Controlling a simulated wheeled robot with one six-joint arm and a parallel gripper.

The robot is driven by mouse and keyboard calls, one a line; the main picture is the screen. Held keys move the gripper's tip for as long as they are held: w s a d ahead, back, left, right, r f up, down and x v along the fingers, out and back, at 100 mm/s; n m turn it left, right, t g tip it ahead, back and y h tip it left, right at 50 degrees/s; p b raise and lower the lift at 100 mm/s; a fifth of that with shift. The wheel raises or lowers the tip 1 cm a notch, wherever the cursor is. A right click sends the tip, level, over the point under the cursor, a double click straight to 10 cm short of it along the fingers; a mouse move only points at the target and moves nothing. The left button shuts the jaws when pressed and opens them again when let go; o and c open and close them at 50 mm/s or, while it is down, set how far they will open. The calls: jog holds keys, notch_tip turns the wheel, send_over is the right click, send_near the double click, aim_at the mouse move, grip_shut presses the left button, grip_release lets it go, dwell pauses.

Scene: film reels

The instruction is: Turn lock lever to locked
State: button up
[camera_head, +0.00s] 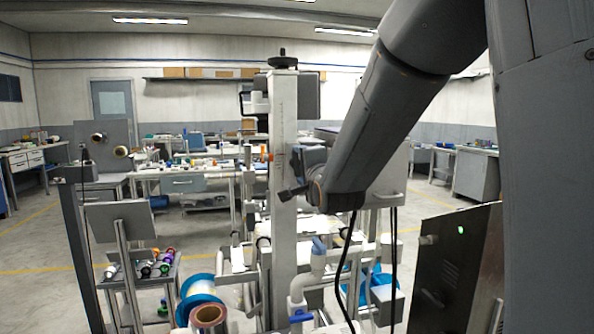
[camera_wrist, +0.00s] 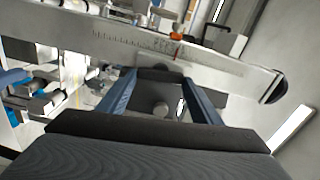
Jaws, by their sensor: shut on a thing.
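The white upright column (camera_head: 284,240) stands in the middle of the head view and carries a printed scale. It runs across the top of the wrist view (camera_wrist: 110,42), with a red mark on its scale. My gripper (camera_head: 297,187) is at the column's face. In the wrist view its two blue-grey fingers (camera_wrist: 158,78) reach to the column. They are closed on a small dark part, which looks like the lock lever (camera_wrist: 154,72). The fingers and mount hide much of the lever, so its exact angle cannot be told.
A blue-rimmed reel (camera_head: 201,288) and a copper-coloured roll (camera_head: 208,315) are low left of the column. White pipework with a blue valve handle (camera_head: 301,316) is close at its foot. A dark cabinet with a green light (camera_head: 458,265) stands at right. Benches line the room behind.

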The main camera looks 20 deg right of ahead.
jog(key=shift+f+m, duration=0.1)
jog(key=shift+m, duration=0.5)
jog(key=o, duration=0.8)
jog(key=shift+c, duration=0.2)
jog(key=shift+s+b, duration=0.15)
jog(key=shift+b, duration=0.15)
jog(key=s+b, duration=0.1)
jog(key=s, duration=0.6)
jog(key=shift+s, duration=0.3)
jog(key=shift+f, duration=0.1)
